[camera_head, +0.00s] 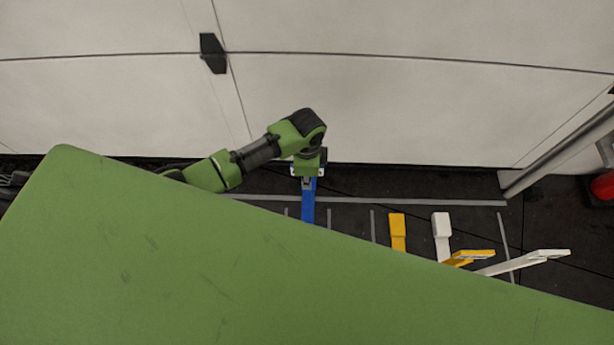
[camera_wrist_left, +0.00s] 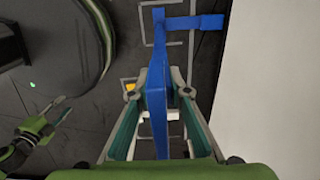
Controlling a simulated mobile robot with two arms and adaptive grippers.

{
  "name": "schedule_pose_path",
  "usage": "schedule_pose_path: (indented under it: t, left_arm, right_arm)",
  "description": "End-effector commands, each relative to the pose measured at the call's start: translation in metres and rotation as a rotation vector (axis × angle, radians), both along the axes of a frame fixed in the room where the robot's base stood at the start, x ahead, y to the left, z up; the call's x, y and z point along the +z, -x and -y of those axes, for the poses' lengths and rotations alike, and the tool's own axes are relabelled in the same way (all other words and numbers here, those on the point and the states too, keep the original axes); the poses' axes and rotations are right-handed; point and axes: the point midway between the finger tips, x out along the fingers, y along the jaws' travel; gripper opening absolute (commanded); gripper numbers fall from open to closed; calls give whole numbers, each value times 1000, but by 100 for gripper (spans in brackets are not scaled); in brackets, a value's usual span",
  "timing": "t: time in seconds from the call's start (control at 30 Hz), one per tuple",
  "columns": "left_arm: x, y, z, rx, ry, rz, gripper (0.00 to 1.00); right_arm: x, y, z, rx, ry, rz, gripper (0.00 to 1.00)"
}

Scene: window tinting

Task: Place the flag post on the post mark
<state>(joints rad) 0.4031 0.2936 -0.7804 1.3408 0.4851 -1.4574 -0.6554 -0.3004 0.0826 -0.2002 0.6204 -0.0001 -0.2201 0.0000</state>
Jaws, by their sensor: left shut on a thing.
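The flag post is blue, with a flat arm off its far end. In the left wrist view the blue post (camera_wrist_left: 157,75) runs between the fingers of my left gripper (camera_wrist_left: 158,92), which is shut on it. In the head view my left gripper (camera_head: 308,178) is by the white wall and the blue post (camera_head: 308,207) extends below it, its lower part hidden by green in front. Grey outlines (camera_wrist_left: 187,42) mark the dark floor beneath the post; I cannot tell which is the post mark. My right gripper (camera_wrist_left: 60,107) shows small at the left, fingers apart.
A yellow piece (camera_head: 397,230) and a white piece (camera_head: 441,232) stand right of the post. Another yellow piece (camera_head: 472,255) and a long white piece (camera_head: 525,262) are farther right. The white wall (camera_head: 380,110) is close behind my left gripper. A red object (camera_head: 603,186) is at the right edge.

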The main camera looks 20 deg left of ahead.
Motion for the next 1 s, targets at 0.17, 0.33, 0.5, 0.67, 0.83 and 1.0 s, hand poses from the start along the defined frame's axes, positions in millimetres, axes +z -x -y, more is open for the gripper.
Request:
schedule_pose_path:
  t: [0.17, 0.33, 0.5, 0.67, 0.83, 1.0]
  left_arm:
    - [-1, 0, 0, 0, 0, 0, 23]
    - [-1, 0, 0, 0, 0, 0, 34]
    - [-1, 0, 0, 0, 0, 0, 34]
    - [8, -1, 0, 0, 1, 1, 34]
    - [39, -2, 0, -2, 0, 4, 34]
    - [76, -1, 1, -1, 2, 4, 34]
  right_arm:
    - [0, 0, 0, 0, 0, 0, 40]
    - [0, 0, 0, 0, 0, 0, 40]
    - [0, 0, -1, -1, -1, 0, 40]
    - [2, 0, -3, -2, -3, 0, 40]
    - [7, 0, -5, -3, -5, 0, 40]
    - [10, 0, -5, -2, -5, 0, 40]
